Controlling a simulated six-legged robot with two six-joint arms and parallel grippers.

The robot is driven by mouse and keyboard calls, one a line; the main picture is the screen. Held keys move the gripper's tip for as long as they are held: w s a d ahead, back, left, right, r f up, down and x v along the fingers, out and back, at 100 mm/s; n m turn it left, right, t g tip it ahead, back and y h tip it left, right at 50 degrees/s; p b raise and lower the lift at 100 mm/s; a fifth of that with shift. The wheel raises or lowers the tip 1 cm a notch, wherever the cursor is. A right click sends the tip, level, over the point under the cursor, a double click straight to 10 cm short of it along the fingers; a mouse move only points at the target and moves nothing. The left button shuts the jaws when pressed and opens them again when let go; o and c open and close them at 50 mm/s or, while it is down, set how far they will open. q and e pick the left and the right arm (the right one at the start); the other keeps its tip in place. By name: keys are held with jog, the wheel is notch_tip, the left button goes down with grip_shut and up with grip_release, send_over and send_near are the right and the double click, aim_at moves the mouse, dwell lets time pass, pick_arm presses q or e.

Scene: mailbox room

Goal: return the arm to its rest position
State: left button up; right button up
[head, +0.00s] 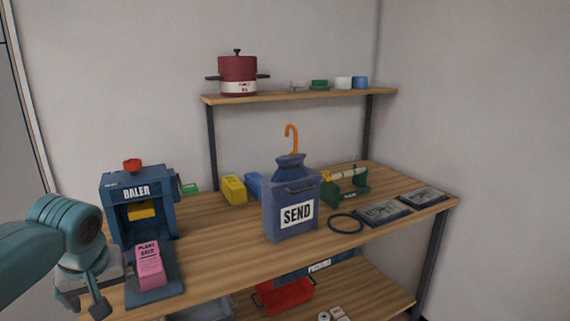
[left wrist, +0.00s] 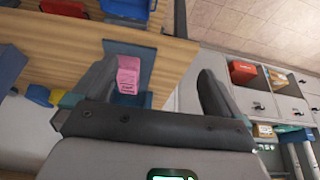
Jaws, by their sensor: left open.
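My left gripper (head: 84,298) is at the lower left of the head view, at the table's left front edge. It is beside the blue baler (head: 125,195). In the left wrist view my left gripper (left wrist: 157,78) has its two fingers wide apart with nothing held between them. A pink "Plant Sale" block (head: 149,265) lies on the baler's front tray. The pink block also shows beyond the fingers in the left wrist view (left wrist: 129,72), apart from them. My right gripper is in neither view.
The wooden table (head: 220,260) holds a blue "SEND" box (head: 290,210), a black ring (head: 346,223), flat dark panels and a green stand (head: 348,190). A shelf (head: 285,97) with a red pot (head: 238,75) stands behind. Drawers (left wrist: 258,103) show in the left wrist view.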

pick_arm(q)
jog(key=d+f+m+g+h+p, duration=0.15)
jog(key=d+f, duration=0.45)
jog(key=f, duration=0.6)
jog(key=d+f+m+h, duration=0.3)
jog(key=d+f, duration=0.3)
jog(key=f, duration=0.6)
jog(key=s+d+f+g+h+p, duration=0.1)
jog(key=s+d+f, duration=0.3)
jog(key=s+f, duration=0.4)
jog(key=s+d+f+g+p, duration=0.1)
jog(key=s+d+f, duration=0.3)
jog(key=s, duration=0.9)
notch_tip(320, 180, down, 4)
jog(key=shift+s+d+r+h, duration=0.1)
jog(key=shift+s+d+h, duration=0.25)
jog(key=shift+s+d, duration=0.05)
jog(key=shift+n, duration=0.25)
jog(key=c, duration=1)
jog(key=shift+c, duration=0.4)
jog(key=shift+w+d, duration=0.15)
jog(key=shift+d, duration=0.05)
